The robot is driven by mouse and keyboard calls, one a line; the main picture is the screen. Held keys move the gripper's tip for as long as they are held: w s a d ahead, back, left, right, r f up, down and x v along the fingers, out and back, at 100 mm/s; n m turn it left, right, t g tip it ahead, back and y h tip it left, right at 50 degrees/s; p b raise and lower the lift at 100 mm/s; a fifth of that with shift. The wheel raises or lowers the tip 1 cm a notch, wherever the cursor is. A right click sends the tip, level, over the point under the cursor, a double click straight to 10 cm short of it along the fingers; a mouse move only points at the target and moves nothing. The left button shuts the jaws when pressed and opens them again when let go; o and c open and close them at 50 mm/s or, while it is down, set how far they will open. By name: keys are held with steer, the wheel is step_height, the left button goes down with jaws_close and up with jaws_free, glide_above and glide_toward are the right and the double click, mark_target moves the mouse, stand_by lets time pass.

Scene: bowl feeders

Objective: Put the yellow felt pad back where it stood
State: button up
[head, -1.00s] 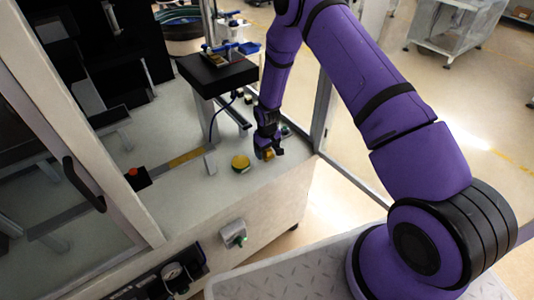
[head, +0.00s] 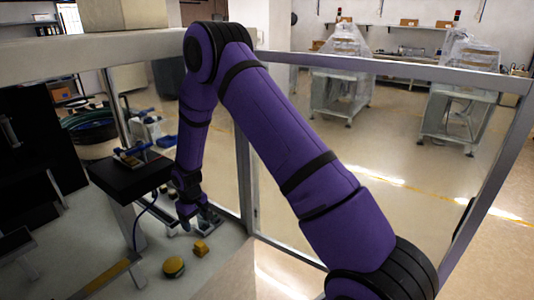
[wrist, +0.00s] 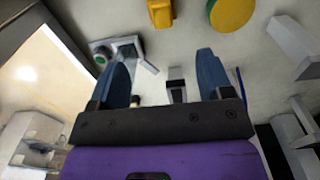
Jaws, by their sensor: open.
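Two yellow things lie on the pale worktop (head: 222,266). One is a small yellow block (head: 201,247), also at the top of the wrist view (wrist: 160,13). The other is a round yellow disc (head: 174,267) with a greenish rim, cut by the top edge of the wrist view (wrist: 231,12). I cannot tell for certain which is the felt pad. The block stands upright or lies flat; I cannot tell. My gripper (wrist: 163,68) is open, with nothing between its blue fingers. In the head view my gripper (head: 197,217) is just behind the block, apart from it.
A black box on a stand (head: 131,177) is left of my arm. A metal bracket (wrist: 128,48) with a green button (wrist: 100,59) is near my left finger. Grey blocks (wrist: 293,46) stand at the right. A frame post (head: 244,170) is right of my gripper.

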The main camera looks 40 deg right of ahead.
steer(key=s+d+r+m+t, duration=0.1)
steer(key=s+r, duration=0.3)
steer(key=r, duration=0.6)
steer(key=s+d+r+t, duration=0.1)
steer(key=s+d+r, duration=0.15)
steer(key=r, duration=0.85)
steer(key=s+d+r+m, duration=0.1)
steer(key=s+r, duration=0.4)
steer(key=r, duration=0.5)
steer(key=s+r+t, duration=0.1)
steer(key=s+r, duration=0.3)
steer(key=s, duration=0.4)
steer(key=s+d+r+m+t, duration=0.1)
steer(key=s+r, duration=0.2)
steer(key=s, duration=0.6)
steer(key=s+d+r+t, duration=0.1)
steer(key=s+r, duration=0.3)
steer(key=s, duration=0.5)
steer(key=shift+r+m, duration=0.3)
